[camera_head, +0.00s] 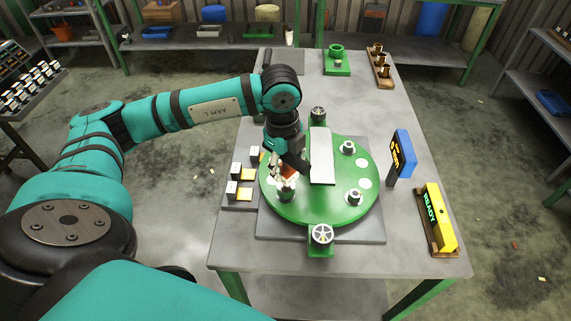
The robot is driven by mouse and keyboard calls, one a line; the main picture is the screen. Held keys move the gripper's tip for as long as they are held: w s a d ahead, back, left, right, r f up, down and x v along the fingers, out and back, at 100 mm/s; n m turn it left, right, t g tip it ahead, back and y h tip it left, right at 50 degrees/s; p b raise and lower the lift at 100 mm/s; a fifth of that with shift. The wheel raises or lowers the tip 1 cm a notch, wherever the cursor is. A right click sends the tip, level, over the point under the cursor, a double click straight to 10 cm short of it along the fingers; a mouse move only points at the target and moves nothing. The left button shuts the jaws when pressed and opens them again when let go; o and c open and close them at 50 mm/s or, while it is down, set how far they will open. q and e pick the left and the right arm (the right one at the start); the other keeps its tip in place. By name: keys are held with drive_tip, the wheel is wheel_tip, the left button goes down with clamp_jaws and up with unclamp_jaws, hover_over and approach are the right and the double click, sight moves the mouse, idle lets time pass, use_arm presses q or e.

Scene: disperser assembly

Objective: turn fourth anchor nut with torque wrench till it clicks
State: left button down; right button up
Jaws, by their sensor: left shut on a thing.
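A round green plate (318,212) lies on a grey square base on the table. Dark anchor posts with light nuts stand on it: one at the right (354,197), one at the back right (348,147) and one at the front left (287,193). My left gripper (284,172) points down over the front left post. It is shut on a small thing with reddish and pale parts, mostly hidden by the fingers. I cannot tell whether that thing touches the nut. I cannot make out a torque wrench for certain. My right gripper is not in view.
A blue display (404,152) and a yellow READY box (440,218) stand at the right. White-topped blocks (233,188) stand left.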

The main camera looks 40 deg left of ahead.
use_arm(q)
drive_tip(key=shift+f+b, duration=0.5)
drive_tip(key=shift+f, duration=0.1)
drive_tip(key=shift+f, duration=0.15)
drive_tip(key=shift+m, duration=0.3)
